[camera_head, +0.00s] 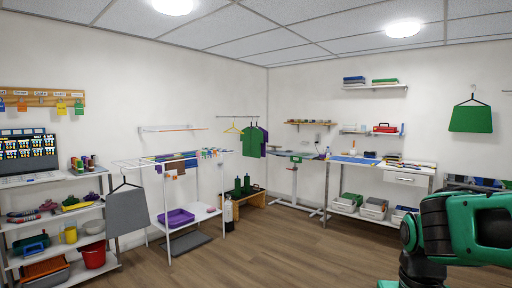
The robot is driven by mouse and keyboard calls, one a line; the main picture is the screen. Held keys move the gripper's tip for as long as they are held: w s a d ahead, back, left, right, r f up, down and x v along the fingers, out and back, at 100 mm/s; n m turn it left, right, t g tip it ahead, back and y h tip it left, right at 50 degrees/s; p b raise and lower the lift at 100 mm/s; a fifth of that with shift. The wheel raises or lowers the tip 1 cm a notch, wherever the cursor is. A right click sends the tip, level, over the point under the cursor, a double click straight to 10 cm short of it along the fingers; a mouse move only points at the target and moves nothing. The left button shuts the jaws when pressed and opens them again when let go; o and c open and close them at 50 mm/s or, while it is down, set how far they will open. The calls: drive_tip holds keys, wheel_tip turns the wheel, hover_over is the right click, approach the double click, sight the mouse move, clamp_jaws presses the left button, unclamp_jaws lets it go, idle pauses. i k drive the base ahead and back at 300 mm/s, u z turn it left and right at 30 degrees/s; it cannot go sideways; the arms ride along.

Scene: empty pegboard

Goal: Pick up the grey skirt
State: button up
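The grey skirt (127,212) hangs on a dark hanger at the left. It hangs between the left shelf unit and the white drying rack, and I cannot tell which of them the hanger is hooked on. A green skirt-like garment (471,119) hangs on another dark hanger on the right wall. Green and black links of my own arm fill the lower right corner, far from the grey skirt. My gripper is not in view.
The white shelf unit (60,218) holds bowls, tools and a red bucket (93,255). The white drying rack (163,207) holds a purple basin (176,218). A dark mat (186,243) lies beneath it. The wooden floor (260,255) in the middle is clear.

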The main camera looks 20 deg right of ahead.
sight(126, 212)
drive_tip(key=u, duration=0.5)
drive_tip(key=k, duration=0.55)
drive_tip(key=u, duration=0.9)
drive_tip(key=k, duration=0.75)
drive_tip(key=u, duration=0.5)
drive_tip(key=i, duration=3.05)
drive_tip(key=z, duration=0.4)
drive_tip(key=i, duration=2.3)
drive_tip(key=z, duration=0.25)
